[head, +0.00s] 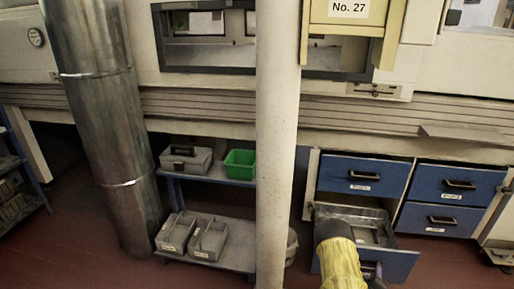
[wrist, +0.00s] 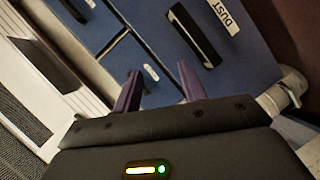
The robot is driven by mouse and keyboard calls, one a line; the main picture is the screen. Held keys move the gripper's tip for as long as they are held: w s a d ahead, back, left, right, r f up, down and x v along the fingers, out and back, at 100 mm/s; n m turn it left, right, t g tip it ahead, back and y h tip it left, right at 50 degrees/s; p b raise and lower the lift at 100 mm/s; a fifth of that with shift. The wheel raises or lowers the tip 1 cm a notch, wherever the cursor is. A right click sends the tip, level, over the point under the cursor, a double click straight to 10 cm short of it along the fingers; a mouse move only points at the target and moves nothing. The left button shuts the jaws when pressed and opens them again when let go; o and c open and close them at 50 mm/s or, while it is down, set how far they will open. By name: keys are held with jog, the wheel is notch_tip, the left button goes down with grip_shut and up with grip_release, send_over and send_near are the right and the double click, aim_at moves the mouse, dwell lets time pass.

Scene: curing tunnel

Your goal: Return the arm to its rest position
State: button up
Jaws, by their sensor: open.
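My gripper (wrist: 160,82) is open and empty in the wrist view. Its two purple fingers stand apart in front of blue drawer fronts, with no object between them. In the head view, my yellow-sleeved arm (head: 341,262) reaches up from the bottom edge, in front of an open drawer (head: 402,262) of the blue cabinet. The wrist view shows a drawer front (wrist: 230,62) with a dark handle and a label reading "DUST".
Closed blue drawers (head: 456,184) sit beside and above the open one. A pale post (head: 278,130) stands left of my arm, with a metal duct (head: 105,110) farther left. A low trolley (head: 238,258) carries grey bins and a green bin (head: 240,164). A yellow box (head: 352,32) hangs above.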

jog(key=s+a+r+m+g+y+p, duration=0.2)
jog(key=a+r+m+g+y, duration=0.35)
jog(key=a+r, duration=1.15)
jog(key=s+a+r+g+y+p, duration=0.1)
jog(key=s+a+r+g, duration=0.1)
jog(key=s+a+r, duration=0.6)
jog(key=s+a+r+g+y+p, duration=0.15)
jog(key=s+a+r, duration=0.35)
jog(key=s, duration=0.5)
notch_tip(320, 180, up, 39)
jog(key=d+p, duration=0.1)
jog(key=p, duration=3.6)
jog(key=shift+d+r+m+g, duration=0.2)
jog(key=shift+m+g, duration=0.2)
jog(key=shift+m, duration=0.05)
